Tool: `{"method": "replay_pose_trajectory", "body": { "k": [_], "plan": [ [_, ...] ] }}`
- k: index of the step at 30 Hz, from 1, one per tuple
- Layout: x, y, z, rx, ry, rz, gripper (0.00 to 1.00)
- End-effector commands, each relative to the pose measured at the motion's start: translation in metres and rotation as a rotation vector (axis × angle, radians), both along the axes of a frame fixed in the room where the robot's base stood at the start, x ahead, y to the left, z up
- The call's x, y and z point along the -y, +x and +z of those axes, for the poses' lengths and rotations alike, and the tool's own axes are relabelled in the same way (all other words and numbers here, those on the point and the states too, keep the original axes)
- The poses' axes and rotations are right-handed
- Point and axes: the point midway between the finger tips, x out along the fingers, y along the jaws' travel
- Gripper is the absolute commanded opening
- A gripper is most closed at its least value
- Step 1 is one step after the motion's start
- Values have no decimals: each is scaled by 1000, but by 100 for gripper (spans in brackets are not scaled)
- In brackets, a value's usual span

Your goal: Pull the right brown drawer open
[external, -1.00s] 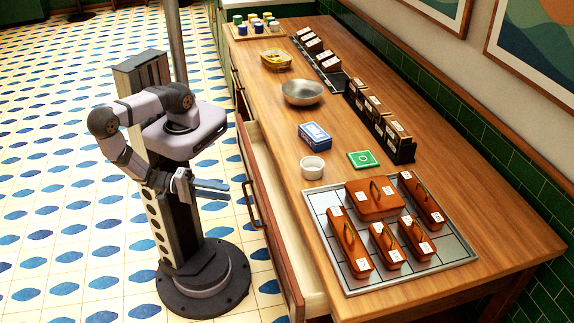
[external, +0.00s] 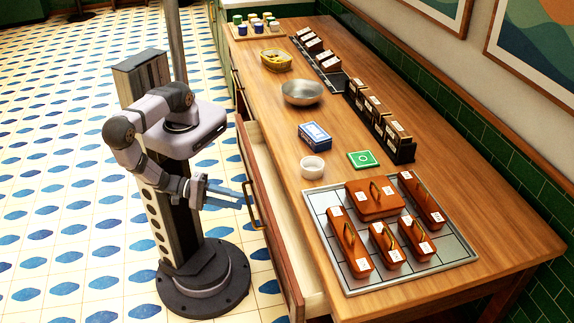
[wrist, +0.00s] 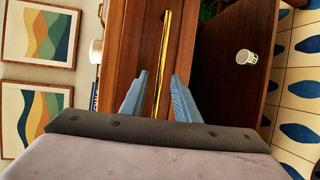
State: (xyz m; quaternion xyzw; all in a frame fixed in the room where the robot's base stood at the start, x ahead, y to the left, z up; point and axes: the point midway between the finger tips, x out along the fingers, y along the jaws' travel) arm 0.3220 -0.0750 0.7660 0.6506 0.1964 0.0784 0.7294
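The brown drawer (external: 277,236) at the near end of the counter stands pulled out, its pale inside showing in the external view. Its brown front (wrist: 125,45) fills the middle of the wrist view, with a long gold bar handle (wrist: 163,60). The handle (external: 251,206) also shows on the drawer front in the external view. My gripper (external: 241,198) has blue fingers and is open at the handle. In the wrist view my gripper (wrist: 159,76) has one finger on each side of the bar, with gaps; I cannot tell how deep the bar sits between them.
The wooden counter (external: 350,130) carries a tray (external: 460,250) of brown lidded boxes, a white cup (external: 312,167), a blue box (external: 315,135) and a metal bowl (external: 302,92). Tiled floor (external: 70,220) lies free left of my arm.

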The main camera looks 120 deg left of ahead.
Motion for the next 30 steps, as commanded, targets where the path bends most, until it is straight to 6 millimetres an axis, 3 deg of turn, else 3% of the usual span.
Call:
{"method": "replay_pose_trajectory", "body": {
  "k": [12, 25, 29, 30],
  "plan": [
    [-11, 27, -5, 0, -2, 2, 28],
    [-12, 30, -6, 1, -2, -1, 28],
    [-12, 30, -6, 0, -2, -1, 0],
    [-12, 30, -6, 1, -2, -1, 0]
  ]
}}
